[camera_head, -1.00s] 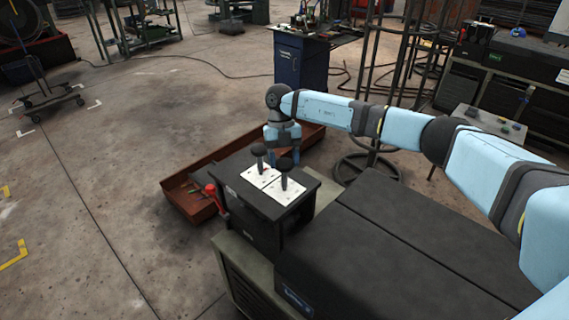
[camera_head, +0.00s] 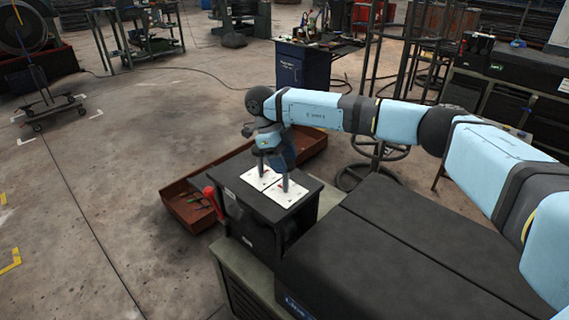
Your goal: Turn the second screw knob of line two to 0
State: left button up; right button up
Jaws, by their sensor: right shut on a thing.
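Two white plates lie side by side on a black box, the left plate (camera_head: 254,178) and the right plate (camera_head: 290,193). A dark upright stem rises from each, the left stem (camera_head: 262,168) and the right stem (camera_head: 285,184). My right gripper (camera_head: 270,146) is directly above the plates, at the tops of the stems, and is shut on a knob there. The gripper and wrist hide the round black knob heads, so I cannot tell which knob it holds. The plate markings are too small to read. My left gripper is not in view.
The black box (camera_head: 255,215) has a red lever (camera_head: 212,197) on its left side. A rusty tray (camera_head: 180,205) lies behind and left of it. A large black cabinet (camera_head: 380,270) stands in front to the right. Open floor lies to the left.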

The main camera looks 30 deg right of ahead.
jog(key=n+b, duration=0.1)
jog(key=n, duration=0.1)
jog(key=shift+n+t+h, duration=0.4)
jog(key=shift+n+t+b, duration=0.3)
jog(key=shift+n, duration=0.6)
jog(key=shift+n+h, duration=0.3)
jog(key=shift+a+n, duration=0.1)
jog(key=shift+n, duration=0.2)
jog(key=o, duration=0.9)
jog(key=v, duration=1.3)
jog(key=shift+s+a+r+b, duration=0.2)
jog(key=shift+r+b, duration=0.1)
jog(key=shift+r, duration=0.1)
